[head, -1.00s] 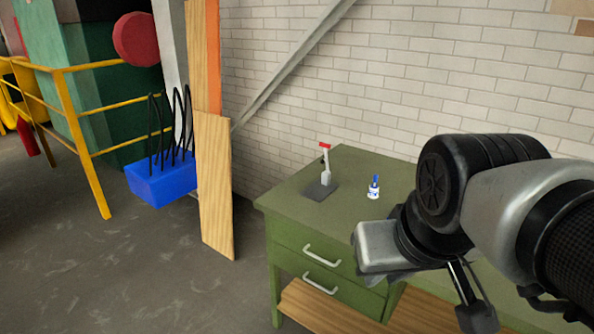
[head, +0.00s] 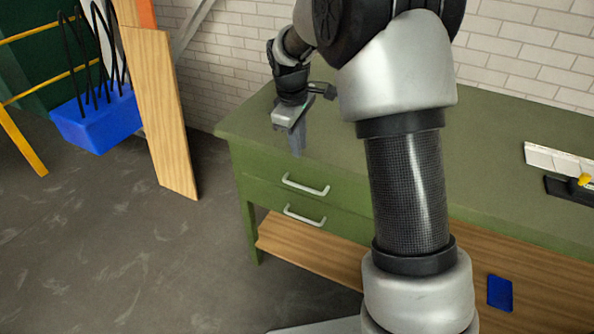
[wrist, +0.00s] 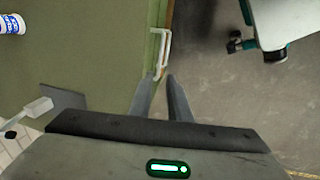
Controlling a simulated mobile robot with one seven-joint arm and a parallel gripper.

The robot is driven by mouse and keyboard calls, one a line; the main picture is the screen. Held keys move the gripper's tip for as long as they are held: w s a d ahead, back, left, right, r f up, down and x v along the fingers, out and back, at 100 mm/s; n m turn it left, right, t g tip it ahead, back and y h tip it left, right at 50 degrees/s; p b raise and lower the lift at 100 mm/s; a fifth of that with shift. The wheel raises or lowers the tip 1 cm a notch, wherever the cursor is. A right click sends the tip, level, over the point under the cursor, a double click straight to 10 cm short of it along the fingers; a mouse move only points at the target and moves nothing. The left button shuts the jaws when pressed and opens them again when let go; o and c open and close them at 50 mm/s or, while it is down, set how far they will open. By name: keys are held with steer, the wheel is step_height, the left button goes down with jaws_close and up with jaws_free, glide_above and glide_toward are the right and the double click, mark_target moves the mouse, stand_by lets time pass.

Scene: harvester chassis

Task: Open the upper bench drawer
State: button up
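The green bench has two stacked drawers at its left end. The upper drawer (head: 275,192) looks closed, with its front flush, and has a pale bar handle (head: 305,186). The lower drawer's handle (head: 304,216) is below it. My gripper (head: 298,150) points down near the bench's front edge, above the upper handle. In the wrist view, my gripper (wrist: 160,77) is open, its two fingers apart with a gap between them. A pale handle (wrist: 162,45) lies just beyond the fingertips along the green drawer front. I cannot tell whether a finger touches it.
The bench top (head: 350,150) lies behind my gripper. A wooden lower shelf (head: 340,255) holds a blue item (head: 500,293). A blue box (head: 100,120) is at left; the floor before the drawers is clear.

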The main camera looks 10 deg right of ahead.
mark_target(304, 187)
steer(key=f, duration=0.5)
steer(key=w+d+f+b, duration=0.1)
steer(key=f, duration=0.5)
steer(key=w+d+f+b, duration=0.1)
steer(key=f, duration=0.4)
steer(key=shift+w+f, duration=0.15)
steer(key=shift+f, duration=0.15)
steer(key=shift+c, duration=0.4)
jaws_close()
